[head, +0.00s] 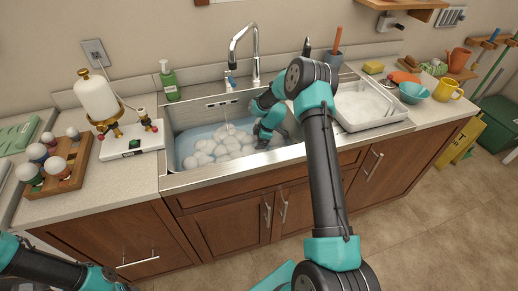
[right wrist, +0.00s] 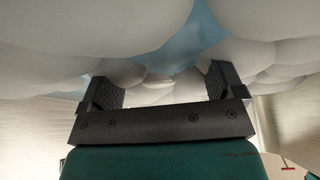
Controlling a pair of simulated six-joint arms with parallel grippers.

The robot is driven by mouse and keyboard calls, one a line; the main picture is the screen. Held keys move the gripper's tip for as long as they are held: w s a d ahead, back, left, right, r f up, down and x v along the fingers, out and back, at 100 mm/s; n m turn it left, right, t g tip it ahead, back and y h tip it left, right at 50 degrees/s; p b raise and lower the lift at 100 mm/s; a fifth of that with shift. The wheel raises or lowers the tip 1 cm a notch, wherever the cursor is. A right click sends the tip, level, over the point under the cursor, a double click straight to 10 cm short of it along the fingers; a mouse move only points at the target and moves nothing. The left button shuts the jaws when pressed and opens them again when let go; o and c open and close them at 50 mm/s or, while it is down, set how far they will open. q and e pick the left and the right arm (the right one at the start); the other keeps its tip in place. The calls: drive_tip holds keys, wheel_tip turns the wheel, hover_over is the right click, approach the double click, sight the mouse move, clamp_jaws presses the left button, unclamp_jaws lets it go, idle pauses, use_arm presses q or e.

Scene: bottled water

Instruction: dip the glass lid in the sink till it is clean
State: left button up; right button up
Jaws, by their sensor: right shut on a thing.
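The steel sink (head: 181,184) holds blue water with a heap of white suds (head: 215,146); the suds also fill the top of the right wrist view (right wrist: 80,45). My right gripper (head: 262,137) reaches down into the right part of the sink, at the suds. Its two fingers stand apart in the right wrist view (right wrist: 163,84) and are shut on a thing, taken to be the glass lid. The suds hide the lid, and I cannot make out its outline or how clean it is. My left arm shows at the lower left, with its gripper out of view.
The faucet (head: 256,62) rises behind the sink. A white rack (head: 368,126) stands at its right. A green soap bottle (head: 169,80) and a white flask apparatus (head: 97,96) stand at its left. A wooden holder (head: 62,184) is farther left.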

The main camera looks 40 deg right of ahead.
wheel_tip(320, 180, up, 23)
drive_tip(key=shift+r, duration=0.2)
idle(2.7)
idle(2.3)
wheel_tip(320, 180, up, 4)
idle(0.5)
